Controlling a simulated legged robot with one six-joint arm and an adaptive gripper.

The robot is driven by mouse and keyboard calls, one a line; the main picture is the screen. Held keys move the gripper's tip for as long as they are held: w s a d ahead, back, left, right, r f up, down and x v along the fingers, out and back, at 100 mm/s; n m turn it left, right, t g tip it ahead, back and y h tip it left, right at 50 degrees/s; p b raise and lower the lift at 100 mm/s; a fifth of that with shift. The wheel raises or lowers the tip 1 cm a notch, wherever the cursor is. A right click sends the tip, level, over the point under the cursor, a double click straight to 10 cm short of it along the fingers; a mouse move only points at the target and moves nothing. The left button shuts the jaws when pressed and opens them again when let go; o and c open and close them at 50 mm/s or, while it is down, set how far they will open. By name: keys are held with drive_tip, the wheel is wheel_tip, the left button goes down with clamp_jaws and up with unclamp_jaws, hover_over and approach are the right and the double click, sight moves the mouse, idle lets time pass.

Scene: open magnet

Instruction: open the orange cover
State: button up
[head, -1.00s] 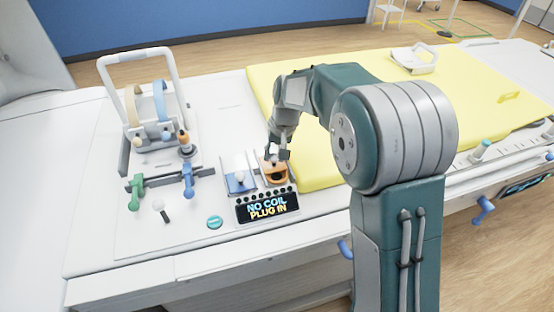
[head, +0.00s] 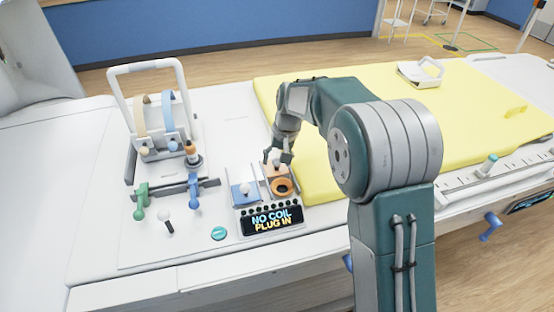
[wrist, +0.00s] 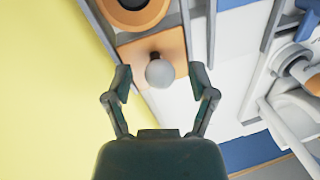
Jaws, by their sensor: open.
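The orange cover (head: 275,170) is a flat orange plate with a pale round knob, right of the blue cover (head: 238,192) on the white panel. An orange ring socket (head: 282,187) with a dark centre shows uncovered just in front of it. In the wrist view the orange cover (wrist: 175,46) lies between rails, its knob (wrist: 159,72) in front of the plate and the socket (wrist: 132,12) at the top edge. My gripper (head: 278,156) is open over the cover. In the wrist view its fingers (wrist: 160,85) stand apart on either side of the knob, not visibly touching it.
A display (head: 272,220) reading "NO COIL PLUG IN" sits in front of the covers. A yellow mat (head: 400,120) lies to the right. A white-framed holder (head: 160,125) with coloured handles stands at left. The white panel between holder and covers is mostly clear.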

sight(286, 170)
drive_tip(key=shift+r, duration=0.1)
wheel_tip(286, 170, up, 11)
drive_tip(key=d, duration=0.2)
drive_tip(key=shift+w+r, duration=0.15)
drive_tip(key=shift+r, duration=0.05)
drive_tip(key=shift+d, duration=0.1)
drive_tip(key=s+d+r+t, duration=0.1)
drive_tip(key=s+d+r, duration=0.15)
drive_tip(key=s, duration=0.25)
drive_tip(key=s+d+r+t+h, duration=0.1)
drive_tip(key=s+d+r, duration=0.15)
drive_tip(key=s, duration=0.25)
drive_tip(key=s+d+r+t, duration=0.1)
drive_tip(key=s+d+r, duration=0.15)
drive_tip(key=s, duration=0.25)
drive_tip(key=s+d+f+t, duration=0.1)
drive_tip(key=s+d+f, duration=0.2)
drive_tip(key=s, duration=0.5)
drive_tip(key=s+d+f+m+t+h, duration=0.1)
drive_tip(key=s+d+f, duration=0.2)
drive_tip(key=s, duration=0.5)
drive_tip(key=shift+t, duration=0.4)
